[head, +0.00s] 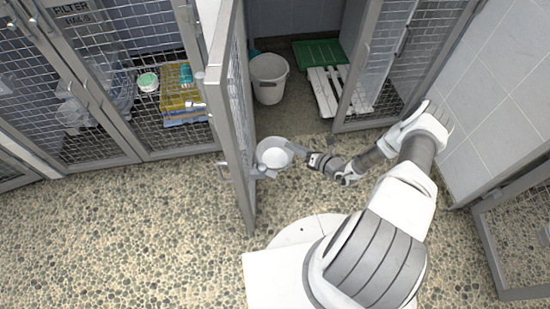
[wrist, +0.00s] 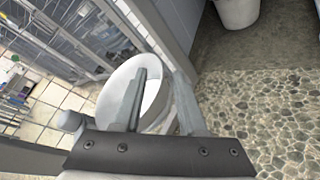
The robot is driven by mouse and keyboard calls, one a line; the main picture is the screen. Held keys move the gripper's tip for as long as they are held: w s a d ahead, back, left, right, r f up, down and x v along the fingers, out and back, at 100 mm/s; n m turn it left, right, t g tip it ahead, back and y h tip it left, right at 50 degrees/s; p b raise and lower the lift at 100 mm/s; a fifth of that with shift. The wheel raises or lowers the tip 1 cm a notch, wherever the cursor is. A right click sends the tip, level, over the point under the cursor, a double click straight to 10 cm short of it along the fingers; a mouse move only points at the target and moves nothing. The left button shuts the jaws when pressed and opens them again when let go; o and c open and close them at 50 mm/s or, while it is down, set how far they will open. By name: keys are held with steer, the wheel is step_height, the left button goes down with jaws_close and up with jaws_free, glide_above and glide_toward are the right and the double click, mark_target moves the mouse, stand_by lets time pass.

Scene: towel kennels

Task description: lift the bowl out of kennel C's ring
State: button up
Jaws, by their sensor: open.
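In the wrist view the bowl (wrist: 117,92) is large and appears tilted. My gripper (head: 296,151) is at the bowl's right side. In the wrist view its fingers (wrist: 161,75) are apart, one over the bowl's opening and the other by its right outer side. The bowl's wall appears to lie between them; I cannot tell whether either finger touches it.
Behind the door, the open kennel holds a white bucket (head: 269,78), a green tray (head: 319,52) and a white slatted board (head: 326,92). Closed mesh kennels (head: 140,75) stand left. Another mesh door (head: 518,235) is at right. The pebbled floor (head: 120,235) at front left is clear.

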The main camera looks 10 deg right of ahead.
steer(key=shift+w+a+f, duration=0.2)
steer(key=shift+w+a, duration=0.15)
steer(key=shift+w, duration=0.05)
jaws_close()
steer(key=shift+s, duration=0.1)
stand_by(1.0)
